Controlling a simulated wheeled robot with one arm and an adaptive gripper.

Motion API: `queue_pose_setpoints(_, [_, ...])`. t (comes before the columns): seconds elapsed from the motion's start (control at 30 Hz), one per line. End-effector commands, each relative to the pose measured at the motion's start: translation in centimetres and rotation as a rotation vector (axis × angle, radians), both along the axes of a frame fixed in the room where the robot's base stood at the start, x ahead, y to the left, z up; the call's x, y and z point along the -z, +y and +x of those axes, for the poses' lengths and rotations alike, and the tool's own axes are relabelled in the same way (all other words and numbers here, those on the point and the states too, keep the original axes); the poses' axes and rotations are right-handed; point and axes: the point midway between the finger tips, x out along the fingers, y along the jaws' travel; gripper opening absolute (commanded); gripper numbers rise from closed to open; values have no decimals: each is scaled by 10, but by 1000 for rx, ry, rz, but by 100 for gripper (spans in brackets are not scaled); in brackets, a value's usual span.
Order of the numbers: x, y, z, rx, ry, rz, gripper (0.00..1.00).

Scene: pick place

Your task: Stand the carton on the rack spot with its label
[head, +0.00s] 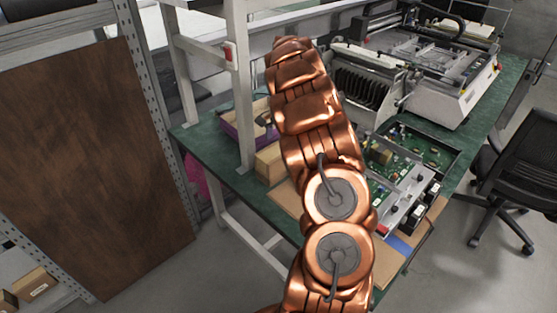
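My arm stretches up the middle of the head view, and no gripper fingers can be made out. A metal rack (152,100) stands at the left, with perforated uprights and a dark brown panel on its side. Small brown cartons (36,283) sit low at the left by the rack's lower level, one with a mark on its face. Another plain tan box (270,164) stands on the green workbench, partly behind my arm. I cannot tell which carton the task means, and no labelled rack spot can be read.
The green workbench (222,160) carries a purple-sided bin (238,133), circuit boards (392,160) and a large machine (440,75). A white bench post (241,100) rises left of my arm. A black chair (520,165) stands at the right. Grey floor is open at the lower right.

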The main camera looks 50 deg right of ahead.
Motion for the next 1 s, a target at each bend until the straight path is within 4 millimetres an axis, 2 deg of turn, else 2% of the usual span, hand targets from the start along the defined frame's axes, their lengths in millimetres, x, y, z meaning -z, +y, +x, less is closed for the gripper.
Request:
queue_pose_setpoints(0.27, [20,2,1,-1,-1,-2,100])
queue_pose_setpoints(0.6, [56,8,3,-1,0,-3,100])
queue_pose_setpoints(0.93, [64,9,3,-1,-1,-2,100])
queue_pose_setpoints(1.0, [64,9,3,-1,-1,-2,95])
